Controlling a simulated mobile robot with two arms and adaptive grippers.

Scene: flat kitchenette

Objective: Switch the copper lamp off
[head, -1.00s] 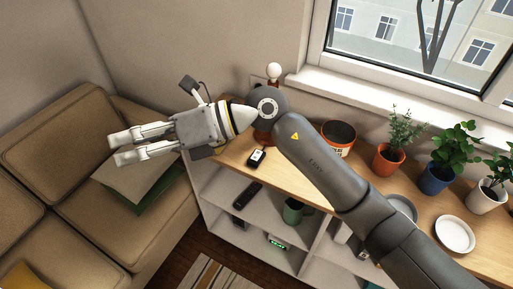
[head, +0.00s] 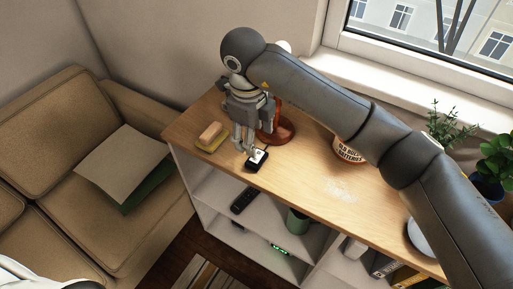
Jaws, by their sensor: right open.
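The copper lamp (head: 285,129) stands on the wooden shelf top near the wall. Its reddish-brown base shows, and my right arm hides most of its upper part. A bit of its pale bulb shows above my arm; I cannot tell if it glows. A small black switch box (head: 254,166) with a white top lies on the shelf top in front of the lamp. My right gripper (head: 245,151) points down with its fingertips right at the box's back-left side. It is open and holds nothing; I cannot tell whether it touches the box. My left gripper is not in view.
A sponge-like block (head: 210,137) lies left of my right gripper. An orange-rimmed pot (head: 347,151) and potted plants (head: 444,126) stand to the right, partly behind my arm. A sofa (head: 75,125) is at the left. Shelves below hold a dark remote (head: 243,201) and a green cup (head: 297,221).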

